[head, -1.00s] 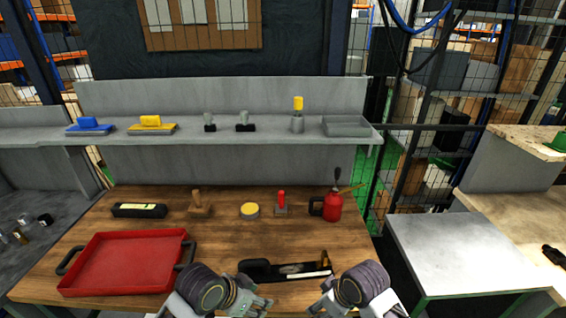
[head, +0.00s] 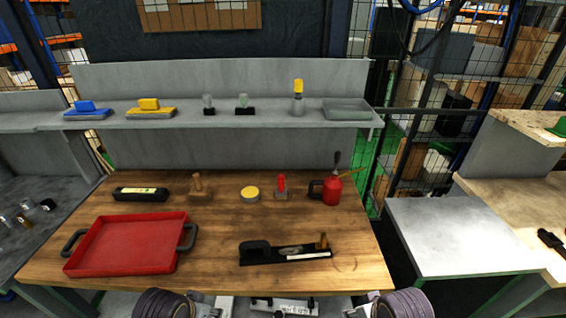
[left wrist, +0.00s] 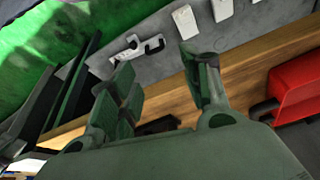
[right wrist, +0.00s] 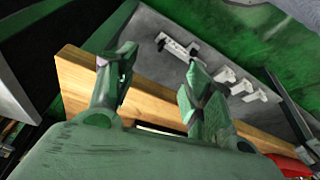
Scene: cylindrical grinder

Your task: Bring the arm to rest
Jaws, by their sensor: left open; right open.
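My left gripper (left wrist: 163,70) shows in the left wrist view with its two green-grey fingers spread and nothing between them. My right gripper (right wrist: 158,68) shows in the right wrist view, also spread and empty. In the head view only rounded parts of my two arms show, low at the bottom edge, in front of the bench. The wooden workbench (head: 215,225) fills the middle of the head view. Its front edge passes behind the fingers in both wrist views. I see neither gripper touching anything.
A red tray (head: 128,245) lies on the bench's left side, and a black tool with a handle (head: 285,252) lies near its front. A red oil can (head: 332,190) stands at back right. A shelf (head: 225,118) runs behind. A grey-topped table (head: 465,235) stands right.

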